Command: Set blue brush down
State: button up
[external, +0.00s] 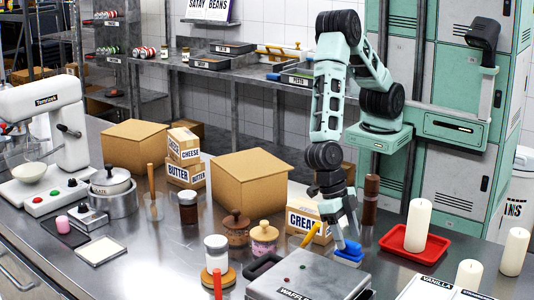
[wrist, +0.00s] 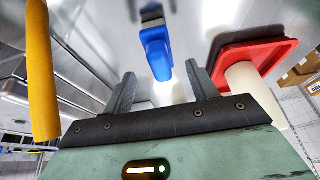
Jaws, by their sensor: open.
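The blue brush (external: 349,252) lies on the steel counter, between the waffle maker and the red tray. In the wrist view the blue brush (wrist: 157,52) shows just past my fingertips, roughly centred between them. My gripper (external: 346,238) points down over the brush. Its two fingers stand apart in the wrist view (wrist: 160,76), with a gap between them and neither visibly pressing on the brush. Whether a fingertip touches it I cannot tell.
A red tray (external: 388,240) with a white candle (external: 418,225) stands close on the right. The waffle maker (external: 310,280) is in front, with a yellow handle (external: 311,237) beside it. A cream box (external: 302,222) and brown pepper mill (external: 370,200) stand close behind.

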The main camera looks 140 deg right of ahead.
aim_at(350, 242)
jog(key=shift+p+x, duration=1.05)
jog(key=shift+x, duration=1.35)
jog(key=shift+r, duration=0.1)
jog(key=c, duration=1.2)
jog(key=shift+o, duration=0.2)
